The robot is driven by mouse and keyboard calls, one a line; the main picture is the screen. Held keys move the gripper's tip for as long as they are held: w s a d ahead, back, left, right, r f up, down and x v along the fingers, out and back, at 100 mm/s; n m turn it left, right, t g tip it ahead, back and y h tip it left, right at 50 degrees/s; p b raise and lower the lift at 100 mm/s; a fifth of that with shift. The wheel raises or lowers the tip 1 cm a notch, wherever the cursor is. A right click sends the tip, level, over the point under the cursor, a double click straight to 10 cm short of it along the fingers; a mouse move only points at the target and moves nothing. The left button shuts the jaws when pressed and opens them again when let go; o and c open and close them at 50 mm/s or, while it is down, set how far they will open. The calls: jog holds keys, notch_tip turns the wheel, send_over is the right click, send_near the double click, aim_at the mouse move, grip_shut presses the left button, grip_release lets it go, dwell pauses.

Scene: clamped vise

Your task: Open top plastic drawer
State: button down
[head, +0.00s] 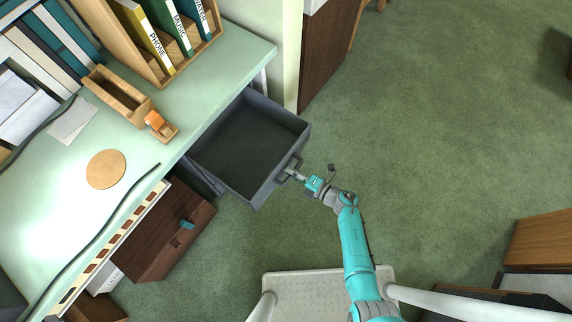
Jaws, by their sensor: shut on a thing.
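The grey plastic drawer (241,136) stands pulled out from under the desk top, and its inside looks empty. Its front faces the lower right and carries a grey handle (292,164). My gripper (295,174) is at the handle and shut on it. The arm reaches up to it from the bottom of the head view. The fingertips are small here, and the gripper hides part of the handle.
The pale green desk (217,78) holds books, a wooden box (116,97), a tape dispenser (159,125) and a round cork mat (106,169). A brown wooden drawer (160,240) juts out at lower left. Green carpet (430,140) to the right is mostly clear.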

jog(key=shift+s+d, duration=0.15)
jog(key=shift+d, duration=0.1)
jog(key=c, duration=1.1)
grip_release()
jog(key=v, duration=1.2)
jog(key=shift+f, duration=0.1)
